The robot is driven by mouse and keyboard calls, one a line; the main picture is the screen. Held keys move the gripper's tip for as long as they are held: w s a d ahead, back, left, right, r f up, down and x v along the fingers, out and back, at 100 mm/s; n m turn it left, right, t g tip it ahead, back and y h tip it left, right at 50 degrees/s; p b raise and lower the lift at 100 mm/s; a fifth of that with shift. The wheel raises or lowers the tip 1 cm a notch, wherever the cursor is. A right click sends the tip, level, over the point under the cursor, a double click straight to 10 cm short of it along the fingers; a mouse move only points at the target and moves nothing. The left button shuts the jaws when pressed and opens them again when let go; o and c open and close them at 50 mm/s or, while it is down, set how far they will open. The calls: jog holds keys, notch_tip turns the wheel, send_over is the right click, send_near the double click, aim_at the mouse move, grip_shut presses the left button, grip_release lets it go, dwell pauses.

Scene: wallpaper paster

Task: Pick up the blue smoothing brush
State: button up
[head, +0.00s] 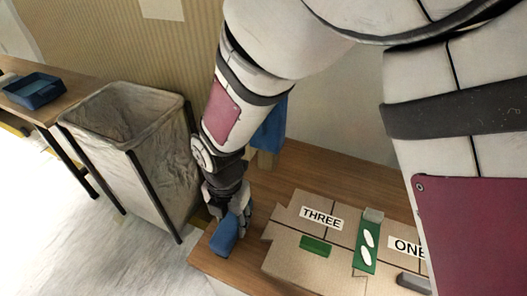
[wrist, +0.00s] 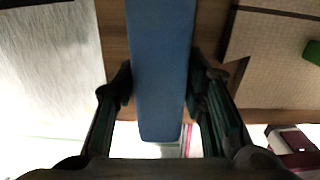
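The blue smoothing brush (head: 224,237) is at the left end of the wooden table in the head view, under my gripper (head: 234,213). In the wrist view the brush (wrist: 160,60) is a long blue block running from the top edge down between the two dark fingers. My gripper (wrist: 160,88) has a finger against each long side of it and looks shut on it. Whether the brush rests on the table or is slightly raised, I cannot tell. The fingers hide part of it in the head view.
Cardboard pieces labelled THREE (head: 321,217) and ONE (head: 408,247) lie right of my gripper, with a green item (head: 366,246) between them. A lined bin (head: 140,140) stands left of the table. A blue tray (head: 33,92) sits on another table at far left.

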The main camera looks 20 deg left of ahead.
grip_shut()
